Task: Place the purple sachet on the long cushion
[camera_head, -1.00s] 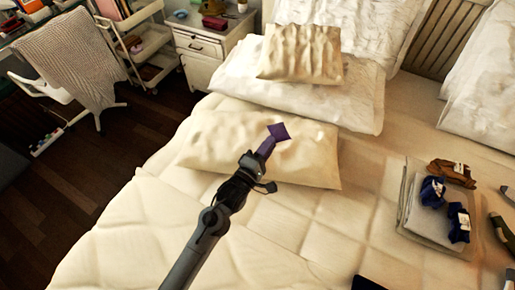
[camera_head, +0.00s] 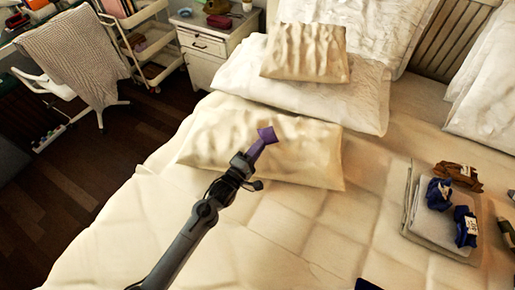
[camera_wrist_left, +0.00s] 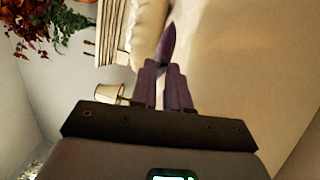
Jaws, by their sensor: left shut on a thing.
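The purple sachet (camera_head: 267,134) is gripped at the tip of my left gripper (camera_head: 256,149), over the middle of the long cream cushion (camera_head: 210,137) in the head view. In the left wrist view the sachet (camera_wrist_left: 167,42) stands edge-on between the two fingers of my left gripper (camera_wrist_left: 163,75), which are shut on it. I cannot tell whether the sachet touches the cushion. The gripper and sachet hide part of the cushion's middle. My right gripper is not in view.
A smaller cream cushion (camera_head: 305,53) lies on a white pillow (camera_head: 345,98) behind the long cushion. Folded grey cloth (camera_head: 426,226) with dark blue bundles (camera_head: 465,227) and a brown item (camera_head: 457,174) lies at the right. The bed (camera_head: 120,215) is bare at front left.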

